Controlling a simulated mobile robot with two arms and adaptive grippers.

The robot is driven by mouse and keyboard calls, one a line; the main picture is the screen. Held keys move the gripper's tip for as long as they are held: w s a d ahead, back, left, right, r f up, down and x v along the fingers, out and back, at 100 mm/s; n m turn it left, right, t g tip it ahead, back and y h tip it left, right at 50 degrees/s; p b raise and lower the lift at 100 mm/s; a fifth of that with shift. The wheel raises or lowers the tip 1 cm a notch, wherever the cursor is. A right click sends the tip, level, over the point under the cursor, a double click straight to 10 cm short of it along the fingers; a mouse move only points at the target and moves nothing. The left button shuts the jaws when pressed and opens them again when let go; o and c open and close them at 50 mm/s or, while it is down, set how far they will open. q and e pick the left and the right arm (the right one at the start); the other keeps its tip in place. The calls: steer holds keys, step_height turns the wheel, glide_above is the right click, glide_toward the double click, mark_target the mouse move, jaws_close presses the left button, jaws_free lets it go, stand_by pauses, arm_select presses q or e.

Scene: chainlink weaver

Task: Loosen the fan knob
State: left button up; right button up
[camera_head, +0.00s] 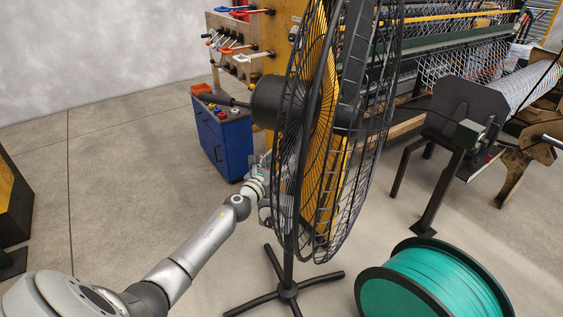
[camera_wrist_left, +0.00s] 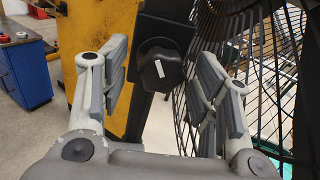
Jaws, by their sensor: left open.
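The black pedestal fan (camera_head: 335,130) stands in the middle of the head view, its round cage seen from the side and its cross-shaped foot (camera_head: 287,292) on the floor. In the left wrist view the dark fan knob (camera_wrist_left: 161,70), with a small white mark, sits on the fan's post. My left gripper (camera_wrist_left: 163,85) is open, with one finger on each side of the knob. The fingers look apart from it. In the head view my left gripper (camera_head: 262,185) is beside the post, partly hidden by the cage. My right gripper is not in view.
A blue cabinet (camera_head: 228,148) stands behind the fan, near a tool rack (camera_head: 235,45). A spool of green wire (camera_head: 435,285) lies at the front right. A weaving machine (camera_head: 450,60) fills the back right. The floor at left is mostly clear.

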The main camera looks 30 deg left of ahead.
arm_select(q)
steer(key=shift+w, duration=0.35)
steer(key=c, duration=1)
steer(key=shift+c, duration=0.2)
